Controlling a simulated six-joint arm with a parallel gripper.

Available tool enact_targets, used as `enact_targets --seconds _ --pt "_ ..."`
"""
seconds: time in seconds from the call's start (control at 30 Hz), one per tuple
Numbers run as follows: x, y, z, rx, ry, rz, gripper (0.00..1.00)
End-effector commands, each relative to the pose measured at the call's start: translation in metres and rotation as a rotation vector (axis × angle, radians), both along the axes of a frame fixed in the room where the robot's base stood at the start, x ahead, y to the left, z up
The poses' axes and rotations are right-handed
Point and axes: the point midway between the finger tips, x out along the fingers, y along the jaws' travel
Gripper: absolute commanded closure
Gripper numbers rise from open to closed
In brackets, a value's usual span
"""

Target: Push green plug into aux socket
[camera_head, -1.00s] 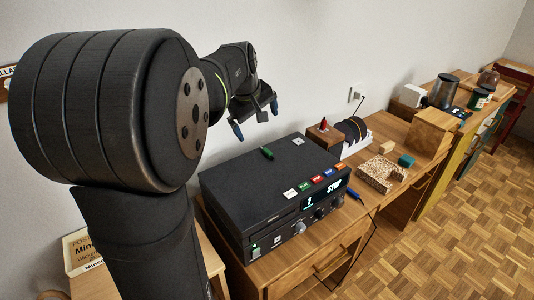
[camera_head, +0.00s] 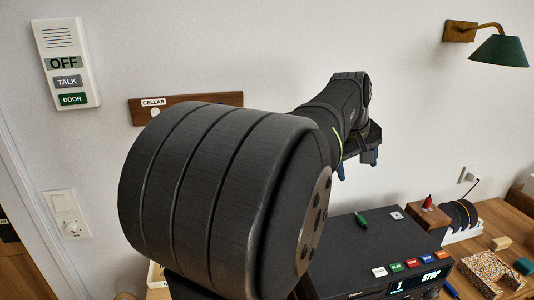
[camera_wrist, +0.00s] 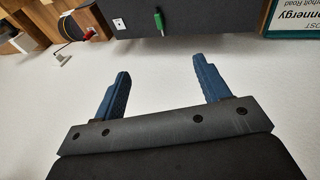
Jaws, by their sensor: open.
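A green plug (camera_head: 361,219) is on the top face of the black device (camera_head: 345,245), toward its back edge. In the wrist view the green plug (camera_wrist: 159,20) shows near the edge of the dark top, beyond my fingertips. A small white square with a dark mark (camera_head: 397,215) is to its right on the device in the head view; it also shows in the wrist view (camera_wrist: 119,24). I cannot tell whether it marks the aux socket. My gripper (camera_head: 357,165) is above the device, apart from the plug. In the wrist view its blue fingers (camera_wrist: 160,68) are spread and empty.
Coloured buttons (camera_head: 411,264) and a lit "STOP" display line the device's front. A wooden block with a red-topped part (camera_head: 428,214) and a disc rack (camera_head: 461,218) stand to the right. The wall is behind, with an intercom (camera_head: 67,65) and a lamp (camera_head: 497,50).

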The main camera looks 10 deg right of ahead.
Motion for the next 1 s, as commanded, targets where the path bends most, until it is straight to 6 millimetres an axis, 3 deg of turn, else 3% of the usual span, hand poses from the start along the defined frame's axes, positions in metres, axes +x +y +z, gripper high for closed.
enact_targets --seconds 0.03,0.13,0.43,0.8,1.0 --pt "0.000 0.000 0.000 0.000 0.000 0.000 0.41" --pt "0.000 0.000 0.000 0.000 0.000 0.000 0.59" --pt "0.000 -0.003 -0.002 0.011 0.000 -0.002 0.59" --pt "-0.005 -0.077 -0.040 0.293 -0.047 -0.002 0.59" --pt "-0.006 -0.091 -0.053 0.353 -0.073 0.013 0.59"
